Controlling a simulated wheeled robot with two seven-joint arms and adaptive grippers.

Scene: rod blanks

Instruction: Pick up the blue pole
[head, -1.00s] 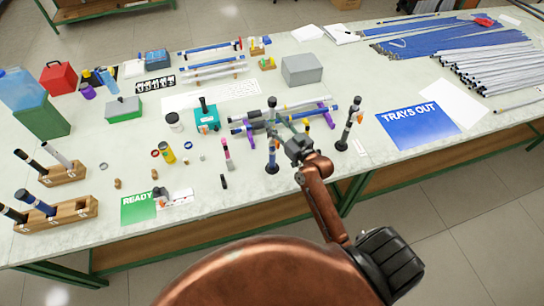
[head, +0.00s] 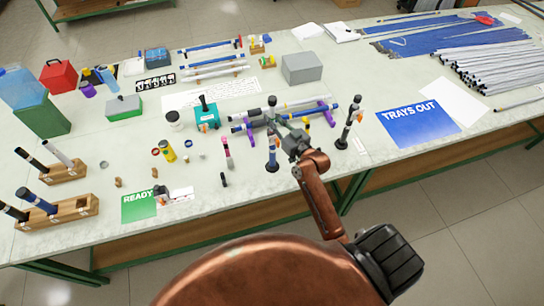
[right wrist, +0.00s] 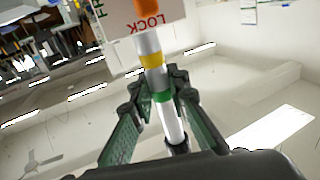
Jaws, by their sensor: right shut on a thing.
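In the head view, poles lie across purple supports (head: 327,117) near the table's middle. The front pole has blue ends (head: 334,107). My right gripper (head: 281,121) reaches in from the front, with its fingers at these poles. In the right wrist view, my right gripper (right wrist: 158,107) is shut on a pale pole (right wrist: 149,46) with yellow and green bands. A white LOCK sign and an orange part show at its upper end. I cannot tell whether this pole is the blue-ended one. My left gripper is out of view.
Upright dark posts (head: 272,155) and (head: 350,124) stand close on either side of my right gripper. A teal block (head: 206,113) is to the left. A blue TRAYS OUT sheet (head: 419,123) lies to the right. Metal tubes (head: 500,66) lie farther right.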

